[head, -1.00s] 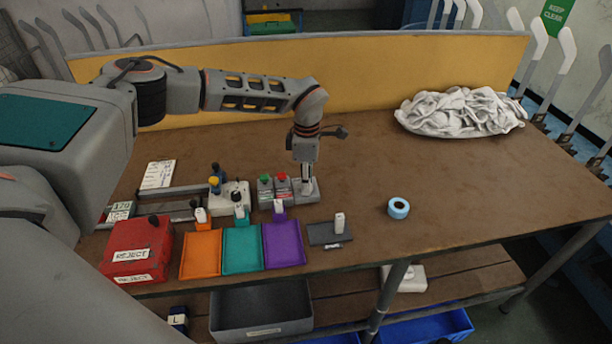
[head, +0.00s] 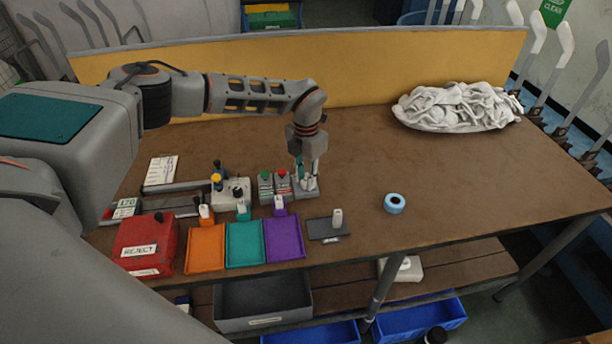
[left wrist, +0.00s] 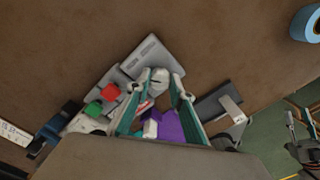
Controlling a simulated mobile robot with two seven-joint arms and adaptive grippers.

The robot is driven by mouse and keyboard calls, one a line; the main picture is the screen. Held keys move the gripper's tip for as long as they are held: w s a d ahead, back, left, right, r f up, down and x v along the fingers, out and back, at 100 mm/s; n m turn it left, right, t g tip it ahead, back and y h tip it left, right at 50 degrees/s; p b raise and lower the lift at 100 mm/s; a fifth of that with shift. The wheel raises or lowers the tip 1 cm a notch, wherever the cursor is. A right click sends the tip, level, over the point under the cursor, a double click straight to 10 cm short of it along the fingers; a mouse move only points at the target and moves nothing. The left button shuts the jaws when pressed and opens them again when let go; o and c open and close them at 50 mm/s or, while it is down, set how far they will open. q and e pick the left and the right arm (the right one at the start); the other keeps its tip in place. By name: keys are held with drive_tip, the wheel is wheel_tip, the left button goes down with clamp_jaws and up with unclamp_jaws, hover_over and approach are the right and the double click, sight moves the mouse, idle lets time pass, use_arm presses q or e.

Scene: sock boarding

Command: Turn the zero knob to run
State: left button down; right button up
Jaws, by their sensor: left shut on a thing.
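My left gripper (head: 308,178) points down at a small grey box (head: 309,195) just right of the red-button box. In the left wrist view, a pale round knob (left wrist: 159,75) on the grey box (left wrist: 151,57) sits between the teal-sided fingers of the left gripper (left wrist: 163,83). The gripper is shut on this knob, and its fingers partly cover it. I cannot read a label or the knob's setting.
Green (head: 265,177) and red (head: 282,175) buttons stand to the left. Orange (head: 205,262), teal (head: 245,258) and purple trays (head: 284,252) lie in front, with a red reject box (head: 145,245) further left. Blue tape (head: 394,203) lies right; white cloth (head: 455,108) lies behind.

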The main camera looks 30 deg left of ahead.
sight(306, 181)
use_arm(q)
drive_tip(key=shift+n, duration=0.8)
drive_tip(key=c, duration=1.8)
unclamp_jaws()
wheel_tip(306, 181, up, 12)
drive_tip(key=shift+f, duration=0.1)
